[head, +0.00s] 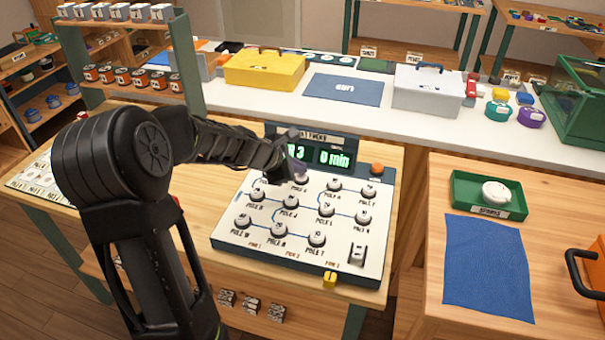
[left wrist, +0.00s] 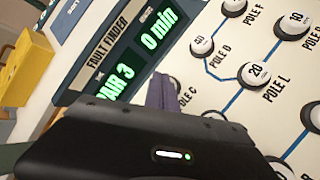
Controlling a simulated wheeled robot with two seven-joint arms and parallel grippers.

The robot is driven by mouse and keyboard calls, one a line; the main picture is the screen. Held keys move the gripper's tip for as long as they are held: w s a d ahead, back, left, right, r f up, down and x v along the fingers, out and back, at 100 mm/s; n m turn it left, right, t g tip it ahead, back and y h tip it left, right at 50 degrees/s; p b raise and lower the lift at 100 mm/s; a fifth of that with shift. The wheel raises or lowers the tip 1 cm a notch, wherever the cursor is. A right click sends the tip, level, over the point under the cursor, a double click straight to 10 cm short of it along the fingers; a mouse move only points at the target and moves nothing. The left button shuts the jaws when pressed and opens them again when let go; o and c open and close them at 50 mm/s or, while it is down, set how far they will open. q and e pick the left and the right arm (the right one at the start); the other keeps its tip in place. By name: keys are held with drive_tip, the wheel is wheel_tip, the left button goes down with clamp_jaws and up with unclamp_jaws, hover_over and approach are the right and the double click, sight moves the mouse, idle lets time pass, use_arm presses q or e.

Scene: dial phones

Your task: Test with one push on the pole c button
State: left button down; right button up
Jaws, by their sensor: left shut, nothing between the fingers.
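The fault finder panel (head: 300,262) is a white sloped board with several round, white-topped pole buttons and a green-lit display (head: 318,156) reading a 3 and "0 min". My left gripper (head: 298,173) is over the top row, its purplish fingers shut and empty. In the left wrist view, the fingers (left wrist: 160,92) are right beside the pole C button (left wrist: 176,82), which they mostly cover; its label shows next to it. I cannot tell whether they touch it. Pole D (left wrist: 201,46) and pole L (left wrist: 255,75) are close by. My right gripper is not in view.
An orange button (head: 377,168) is at the panel's upper right and a yellow part (head: 330,280) at its front edge. A green tray (head: 520,197) and a blue cloth (head: 488,265) are on the right table. A yellow case (head: 263,72) stands behind.

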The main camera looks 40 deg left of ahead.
sight(299, 176)
use_arm(q)
drive_tip(key=shift+f, duration=0.3)
drive_tip(key=shift+r, duration=0.1)
drive_tip(key=shift+r+p, duration=0.5)
drive_tip(key=shift+r, duration=0.2)
wheel_tip(299, 176, up, 6)
drive_tip(key=p, duration=0.5)
drive_tip(key=shift+p, duration=0.3)
idle(0.6)
